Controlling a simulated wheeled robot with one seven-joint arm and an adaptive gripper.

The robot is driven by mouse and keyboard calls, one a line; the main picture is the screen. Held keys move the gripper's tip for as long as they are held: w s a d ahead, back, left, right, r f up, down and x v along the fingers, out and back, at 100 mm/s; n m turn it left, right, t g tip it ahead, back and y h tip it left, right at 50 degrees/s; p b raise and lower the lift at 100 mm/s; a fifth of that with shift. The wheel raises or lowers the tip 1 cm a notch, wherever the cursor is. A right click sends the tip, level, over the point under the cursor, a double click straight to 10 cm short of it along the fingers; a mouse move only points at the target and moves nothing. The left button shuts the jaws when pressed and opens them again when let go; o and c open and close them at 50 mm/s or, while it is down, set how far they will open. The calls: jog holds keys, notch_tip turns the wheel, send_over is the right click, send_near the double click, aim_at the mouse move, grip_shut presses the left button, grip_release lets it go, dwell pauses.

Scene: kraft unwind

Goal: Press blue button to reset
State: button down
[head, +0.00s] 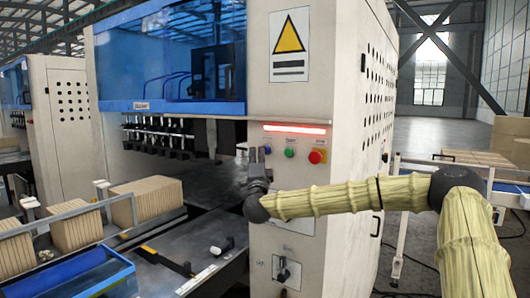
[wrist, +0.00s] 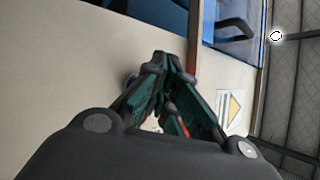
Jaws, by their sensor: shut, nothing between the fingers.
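The blue button (head: 267,150) is the leftmost in a row on the white machine front, under the lit red bar. My gripper (head: 254,155) is at the panel's left edge, just left of the blue button in the head view. In the wrist view my gripper (wrist: 164,62) is shut, its dark green fingers meeting close to the white panel. I cannot tell whether they touch it. The blue button cannot be made out in the wrist view.
The red light bar (head: 294,129) runs above the buttons. A knob (head: 284,272) sits low on the panel. A conveyor with cardboard stacks (head: 147,201) and a blue tray (head: 75,276) is at the left. The yellow warning sign (wrist: 232,108) shows in the wrist view.

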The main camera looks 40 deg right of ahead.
jog(key=shift+w+d+b, duration=0.25)
jog(key=shift+d+b, duration=0.1)
jog(key=shift+d, duration=0.15)
dwell(1.0)
jog(key=shift+s+a, duration=0.1)
jog(key=shift+a, duration=0.05)
jog(key=shift+s+a+b, duration=0.3)
jog(key=shift+a+b, duration=0.25)
jog(key=shift+a, duration=0.2)
jog(key=shift+a, duration=0.1)
jog(key=a, duration=0.1)
jog(key=s+a+b, duration=0.1)
jog(key=a, duration=0.1)
jog(key=s+a+b, duration=0.1)
jog(key=shift+a, duration=0.2)
dwell(0.3)
jog(key=shift+f, duration=0.1)
dwell(0.7)
